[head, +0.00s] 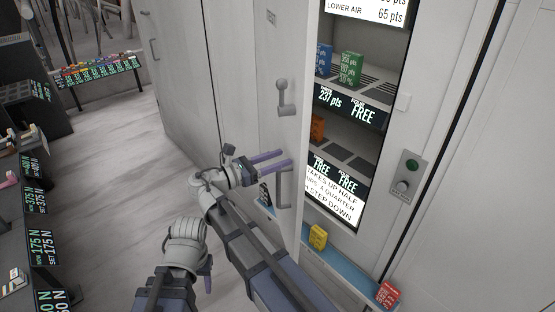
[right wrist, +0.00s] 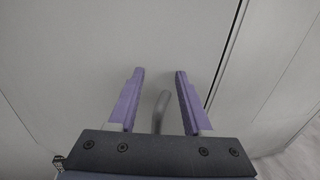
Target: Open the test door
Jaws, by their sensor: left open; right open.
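A pale grey door panel (head: 281,50) carries a lever handle (head: 283,97) and, lower down, a grey bar handle (head: 285,187). The panel stands at an angle beside lit shelves. My right gripper (head: 272,159) is open, its purple fingers near the panel just above and left of the bar handle. In the right wrist view its fingers (right wrist: 160,78) are apart, with a grey curved bar (right wrist: 161,112) between them in the picture; contact cannot be told. My left gripper (head: 208,273) is low and left, well away from the handles, its fingers partly hidden.
Shelves with price labels (head: 340,103) and small boxes stand right of the panel. A lock plate with a green button (head: 405,175) is further right. A yellow box (head: 318,237) and a red box (head: 388,293) are on a blue ledge. Pale floor (head: 110,180) is clear at left.

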